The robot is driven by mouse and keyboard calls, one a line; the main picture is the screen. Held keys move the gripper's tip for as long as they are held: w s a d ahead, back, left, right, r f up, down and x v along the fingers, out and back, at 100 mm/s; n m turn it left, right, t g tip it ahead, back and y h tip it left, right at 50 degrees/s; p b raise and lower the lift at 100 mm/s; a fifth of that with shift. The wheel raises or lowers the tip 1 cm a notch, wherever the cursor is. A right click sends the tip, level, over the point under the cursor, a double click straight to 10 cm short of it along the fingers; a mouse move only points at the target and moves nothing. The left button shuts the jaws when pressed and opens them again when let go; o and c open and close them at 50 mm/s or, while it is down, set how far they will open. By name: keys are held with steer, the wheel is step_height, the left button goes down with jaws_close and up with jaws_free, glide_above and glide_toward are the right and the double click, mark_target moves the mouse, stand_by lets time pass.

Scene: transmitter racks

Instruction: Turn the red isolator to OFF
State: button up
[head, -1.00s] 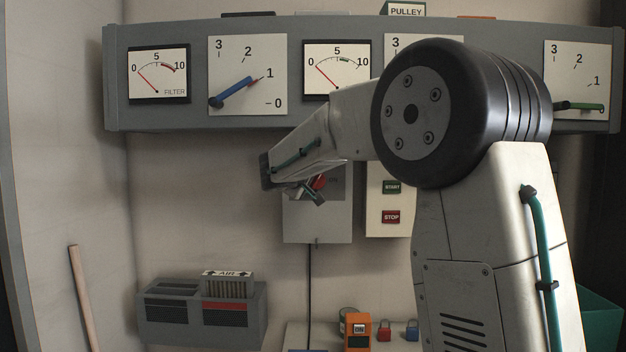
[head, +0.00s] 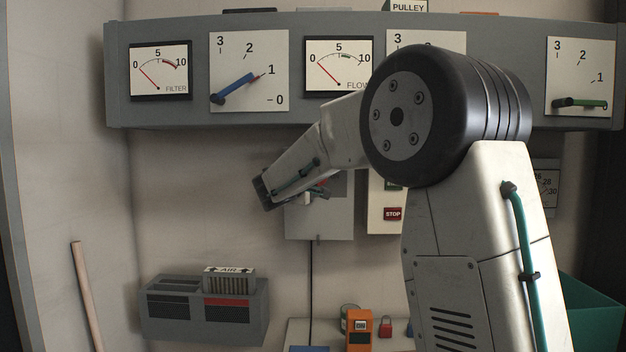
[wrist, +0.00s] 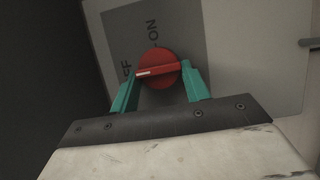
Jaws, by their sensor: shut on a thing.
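The red isolator (wrist: 158,58) is a round red knob with a raised bar handle, on a grey plate (wrist: 188,30) marked ON and OFF. In the wrist view the handle's white mark points left, at the partly hidden OFF lettering; ON lies above the knob. My gripper (wrist: 161,82) is shut on the handle, one green finger at each end of it. In the head view my gripper (head: 318,193) is at the front of the pale isolator box (head: 320,223).
A box with a red STOP button (head: 392,214) stands close right of the isolator. A grey gauge panel (head: 120,70) with a blue lever (head: 235,88) juts out above. An air filter unit (head: 205,310) and an orange device (head: 359,330) sit below.

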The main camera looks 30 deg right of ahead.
stand_by(0.3)
steer(key=o, duration=1)
steer(key=shift+c, duration=0.2)
steer(key=v, duration=0.8)
steer(key=shift+w, duration=0.1)
